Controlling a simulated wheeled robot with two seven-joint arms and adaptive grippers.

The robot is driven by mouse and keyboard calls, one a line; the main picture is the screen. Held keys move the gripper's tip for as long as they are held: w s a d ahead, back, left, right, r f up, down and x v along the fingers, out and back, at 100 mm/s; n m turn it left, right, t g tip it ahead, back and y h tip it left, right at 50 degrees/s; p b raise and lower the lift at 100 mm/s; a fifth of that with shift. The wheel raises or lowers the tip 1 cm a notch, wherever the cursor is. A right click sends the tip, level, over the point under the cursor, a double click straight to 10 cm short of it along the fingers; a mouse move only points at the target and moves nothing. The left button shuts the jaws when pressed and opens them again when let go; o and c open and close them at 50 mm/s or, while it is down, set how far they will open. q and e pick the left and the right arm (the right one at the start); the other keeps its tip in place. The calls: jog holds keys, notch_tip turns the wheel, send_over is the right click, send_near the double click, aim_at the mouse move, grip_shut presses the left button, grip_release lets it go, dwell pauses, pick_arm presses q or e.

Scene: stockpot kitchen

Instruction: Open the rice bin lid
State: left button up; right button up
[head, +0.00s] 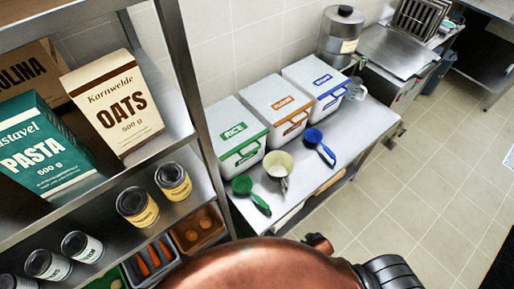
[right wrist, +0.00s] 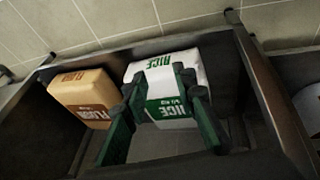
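The rice bin (head: 236,128) is a white box with a green RICE label and a green front handle. It is the nearest of the bins in a row against the tiled wall in the head view, and its lid looks shut. In the right wrist view, the dark green fingers of my right gripper (right wrist: 160,112) stand apart, with a gap between them. Beyond them lies a white and green rice bag (right wrist: 168,72) in a dark-sided compartment; I cannot tell whether they touch it. My left gripper is not in view. I cannot make out the right gripper in the head view.
An orange-labelled bin (head: 278,104) and a blue-labelled bin (head: 316,82) stand beside the rice bin. Green (head: 251,196), cream (head: 278,168) and blue (head: 319,146) scoops lie in front. A metal shelf with packets and cans fills the left. A flour bag (right wrist: 83,97) lies beside the rice bag.

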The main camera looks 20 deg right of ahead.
aim_at(251, 152)
jog(key=w+r+n+t+p, duration=0.1)
jog(key=w+r, duration=0.2)
jog(key=r, duration=0.7)
jog(key=w+r+t+p, duration=0.1)
jog(key=w+r+p, duration=0.15)
jog(key=r, duration=0.85)
jog(key=w+r+n+t+p, duration=0.1)
jog(key=w+r, duration=0.3)
jog(key=r, duration=0.6)
jog(key=w+a+r+n+t, duration=0.5)
jog(key=w+r, duration=0.3)
jog(key=r, duration=0.2)
jog(key=w+a+r+n+t+y, duration=0.1)
jog(key=w+a+r+n+y, duration=0.15)
jog(key=a+n, duration=0.3)
jog(key=w+a+r+n+t+y, duration=0.2)
jog(key=a+r+n+y, duration=0.15)
jog(key=a+n, duration=0.2)
jog(key=shift+g, duration=0.3)
jog(key=x, duration=0.5)
jog(key=p+x, duration=0.1)
jog(key=x, duration=0.2)
jog(key=shift+a, duration=0.35)
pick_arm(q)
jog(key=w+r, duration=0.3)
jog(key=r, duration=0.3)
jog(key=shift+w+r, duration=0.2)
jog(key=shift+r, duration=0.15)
